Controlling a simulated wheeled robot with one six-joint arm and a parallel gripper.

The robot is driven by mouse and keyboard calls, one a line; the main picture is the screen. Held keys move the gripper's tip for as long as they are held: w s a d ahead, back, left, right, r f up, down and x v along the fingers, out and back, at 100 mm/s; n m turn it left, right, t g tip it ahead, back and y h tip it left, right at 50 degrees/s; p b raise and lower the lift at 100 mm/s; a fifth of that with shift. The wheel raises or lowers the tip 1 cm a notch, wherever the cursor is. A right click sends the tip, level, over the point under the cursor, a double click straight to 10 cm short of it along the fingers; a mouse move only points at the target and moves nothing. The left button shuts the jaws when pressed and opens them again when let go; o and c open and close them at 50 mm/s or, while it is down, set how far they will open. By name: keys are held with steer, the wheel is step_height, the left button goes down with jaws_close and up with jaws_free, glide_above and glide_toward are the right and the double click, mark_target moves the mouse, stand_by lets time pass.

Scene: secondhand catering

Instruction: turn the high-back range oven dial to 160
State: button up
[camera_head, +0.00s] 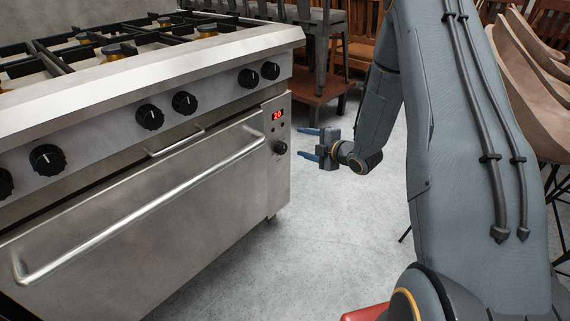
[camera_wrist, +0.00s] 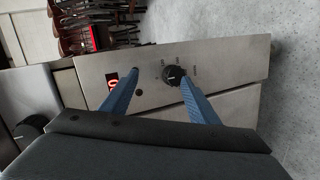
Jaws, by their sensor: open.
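The oven dial (camera_head: 280,147) is a small black knob on the right end panel of the steel range (camera_head: 75,215), below a small red-lit display (camera_head: 277,116). I cannot read the display surely.
Several larger black burner knobs (camera_head: 150,117) line the range front above. A long oven door handle (camera_head: 150,205) sticks out left of the dial. Stacked chairs (camera_head: 325,45) stand behind and wooden seats (camera_head: 535,60) at right.

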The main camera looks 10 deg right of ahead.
mark_target(284, 150)
step_height(284, 150, down, 7)
steer(key=a+n+t+y+b, duration=0.1)
steer(key=n+t+y+b, duration=0.1)
steer(key=n+y+b, duration=0.25)
steer(key=b+x, duration=0.1)
steer(key=x, duration=0.6)
steer(key=shift+a+r, duration=0.2)
steer(key=c, duration=1)
